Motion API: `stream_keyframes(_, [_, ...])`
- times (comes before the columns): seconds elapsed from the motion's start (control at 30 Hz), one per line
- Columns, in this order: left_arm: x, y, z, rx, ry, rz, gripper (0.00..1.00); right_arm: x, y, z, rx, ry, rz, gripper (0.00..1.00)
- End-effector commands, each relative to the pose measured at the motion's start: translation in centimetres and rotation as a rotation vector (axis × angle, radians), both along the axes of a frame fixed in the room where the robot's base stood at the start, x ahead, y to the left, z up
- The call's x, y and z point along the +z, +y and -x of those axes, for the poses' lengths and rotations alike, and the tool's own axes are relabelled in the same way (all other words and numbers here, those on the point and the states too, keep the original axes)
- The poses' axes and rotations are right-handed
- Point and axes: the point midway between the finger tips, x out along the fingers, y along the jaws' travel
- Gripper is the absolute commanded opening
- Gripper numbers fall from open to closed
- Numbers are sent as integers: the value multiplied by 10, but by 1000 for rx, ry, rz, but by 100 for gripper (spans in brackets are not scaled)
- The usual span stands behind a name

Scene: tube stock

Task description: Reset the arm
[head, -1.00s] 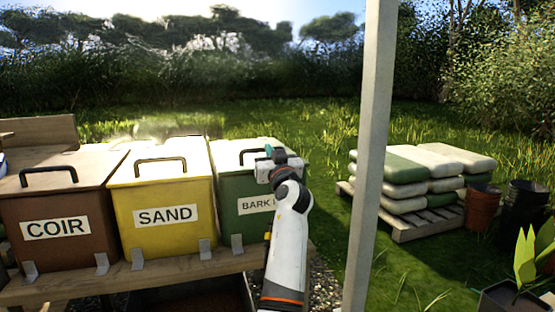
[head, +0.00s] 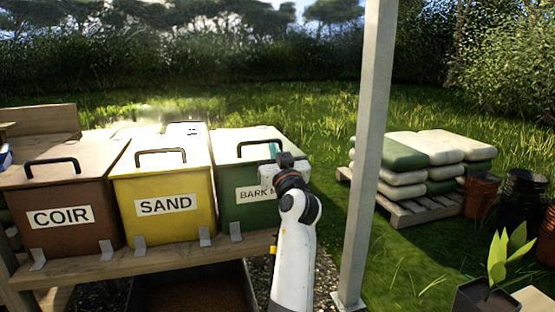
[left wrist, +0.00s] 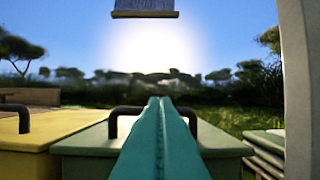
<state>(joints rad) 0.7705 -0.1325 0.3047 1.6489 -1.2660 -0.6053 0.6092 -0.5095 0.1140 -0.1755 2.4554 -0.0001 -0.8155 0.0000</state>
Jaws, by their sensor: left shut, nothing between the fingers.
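My left arm rises in front of the green bin labelled BARK (head: 240,212) in the head view. Its gripper (head: 274,148) is near the bin's front right part, seen small and partly behind the wrist. In the left wrist view the teal fingers (left wrist: 160,112) are pressed together with nothing between them. They point out over the green bin's lid (left wrist: 85,142), and its black handle (left wrist: 115,122) shows behind them. I cannot tell the gap between fingers and lid. My right gripper is not in view.
A yellow SAND bin (head: 165,225) and a brown COIR bin (head: 100,222) stand left on a wooden bench (head: 80,279). A pale post (head: 364,165) stands right of my arm. Stacked sacks (head: 405,161) lie on a pallet (head: 408,215) beyond. A board (left wrist: 145,8) hangs overhead.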

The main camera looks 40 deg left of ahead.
Motion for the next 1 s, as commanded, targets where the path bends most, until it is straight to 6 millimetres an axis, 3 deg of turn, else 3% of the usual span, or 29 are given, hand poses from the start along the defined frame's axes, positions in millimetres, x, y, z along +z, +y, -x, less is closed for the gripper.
stream_keyframes(0.2, [-11, -15, 11, -1, 0, 0, 0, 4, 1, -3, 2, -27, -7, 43])
stream_keyframes(0.43, [-13, -17, 13, -2, 1, -1, 0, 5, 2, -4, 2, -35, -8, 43])
stream_keyframes(0.53, [-27, -19, 16, -18, 21, -1, 0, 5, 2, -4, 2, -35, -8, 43])
stream_keyframes(0.67, [-72, -32, 28, -88, 94, 1, 0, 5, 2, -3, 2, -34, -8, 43])
stream_keyframes(0.77, [-119, -52, 45, -187, 178, 5, 0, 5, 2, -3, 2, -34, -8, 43])
stream_keyframes(1.0, [-224, -126, 106, -499, 406, 45, 0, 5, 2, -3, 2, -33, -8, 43])
